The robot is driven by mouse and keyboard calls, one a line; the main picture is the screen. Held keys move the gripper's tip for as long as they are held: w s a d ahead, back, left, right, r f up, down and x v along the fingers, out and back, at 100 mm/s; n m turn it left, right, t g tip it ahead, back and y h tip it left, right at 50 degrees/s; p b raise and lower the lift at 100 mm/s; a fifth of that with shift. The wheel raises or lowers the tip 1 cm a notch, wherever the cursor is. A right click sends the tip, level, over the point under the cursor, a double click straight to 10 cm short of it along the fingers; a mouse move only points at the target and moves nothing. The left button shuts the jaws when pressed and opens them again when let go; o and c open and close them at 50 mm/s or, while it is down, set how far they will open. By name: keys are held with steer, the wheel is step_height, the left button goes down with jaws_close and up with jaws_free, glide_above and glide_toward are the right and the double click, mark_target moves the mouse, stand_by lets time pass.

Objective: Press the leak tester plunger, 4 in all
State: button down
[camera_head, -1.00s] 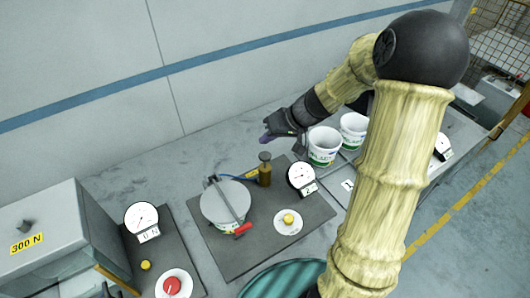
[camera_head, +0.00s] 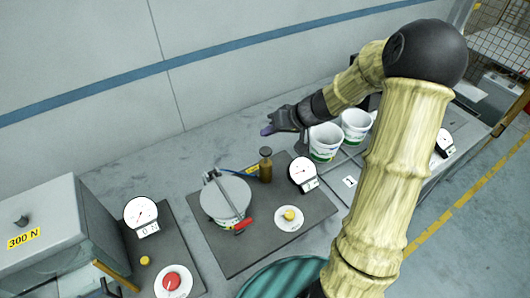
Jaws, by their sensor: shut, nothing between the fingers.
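The leak tester stands on a dark plate (camera_head: 232,262) in the middle of the bench. Its plunger is the brass cylinder with a dark round knob (camera_head: 265,165), upright behind the clamped pot. A blue hose runs from it toward the clamped white pot (camera_head: 224,199), which has a bar and red handle across its lid. A round gauge (camera_head: 302,171) stands right of the plunger. My gripper (camera_head: 268,130) is shut and empty, above and behind the plunger in the picture, apart from it. Its fingertips are small and partly dark.
Two white pots (camera_head: 325,141) stand right of my gripper. A yellow button (camera_head: 289,214) sits on a white disc at the front of the plate. At left are a grey 300 N press (camera_head: 45,235), another gauge (camera_head: 141,213) and a red button (camera_head: 172,282).

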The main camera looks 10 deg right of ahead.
mark_target(269, 152)
step_height(269, 152, down, 4)
steer(key=b, duration=0.3)
steer(key=shift+w+f, duration=0.1)
steer(key=shift+f+b, duration=0.3)
steer(key=shift+b, duration=0.2)
steer(key=shift+s+d, duration=0.1)
steer(key=shift+s, duration=0.1)
steer(key=shift+w, duration=0.1)
stand_by(1.0)
